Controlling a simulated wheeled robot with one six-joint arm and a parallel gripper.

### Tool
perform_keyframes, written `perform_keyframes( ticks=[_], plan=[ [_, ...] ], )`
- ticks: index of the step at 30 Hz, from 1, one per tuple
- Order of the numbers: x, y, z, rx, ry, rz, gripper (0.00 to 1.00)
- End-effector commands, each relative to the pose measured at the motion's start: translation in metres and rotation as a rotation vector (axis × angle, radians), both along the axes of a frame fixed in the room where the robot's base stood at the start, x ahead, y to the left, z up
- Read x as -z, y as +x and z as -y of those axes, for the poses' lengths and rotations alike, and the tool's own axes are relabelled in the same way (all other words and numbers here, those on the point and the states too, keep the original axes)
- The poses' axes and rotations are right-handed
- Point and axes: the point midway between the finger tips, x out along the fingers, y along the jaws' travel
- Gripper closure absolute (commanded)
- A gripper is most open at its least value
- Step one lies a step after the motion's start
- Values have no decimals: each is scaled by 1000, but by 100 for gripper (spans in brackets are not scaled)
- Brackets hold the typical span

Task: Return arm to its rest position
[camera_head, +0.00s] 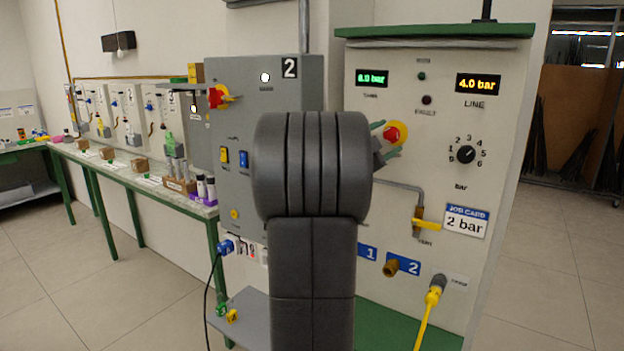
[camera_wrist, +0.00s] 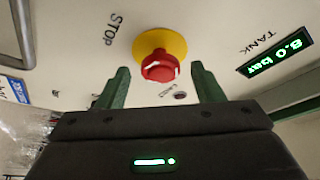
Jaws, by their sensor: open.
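My gripper (camera_wrist: 160,72) is open, its two green fingers apart and nothing between their tips that they grip. It faces the red stop button (camera_wrist: 160,66) on its yellow base, which shows just beyond and between the fingertips in the wrist view. In the head view my gripper (camera_head: 383,142) is mostly hidden behind my dark arm, and its green fingers show next to the red button (camera_head: 396,134) on the pale panel (camera_head: 360,110). Whether a finger touches the button I cannot tell.
A grey cabinet marked 2 (camera_head: 310,80) stands close left of my arm. A yellow-handled valve (camera_head: 426,224), a dial (camera_head: 466,155) and a job card reading 2 bar (camera_head: 466,221) are on the panel. A long green-legged bench (camera_head: 130,165) runs back left. Floor at right is clear.

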Motion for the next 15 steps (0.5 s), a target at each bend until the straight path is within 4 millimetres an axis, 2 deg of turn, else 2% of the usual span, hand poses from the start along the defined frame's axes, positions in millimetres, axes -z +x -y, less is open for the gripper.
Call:
perform_keyframes(
  ticks=[15],
  plan=[
    [24,-56,-75,-5,2,2,39]
  ],
)
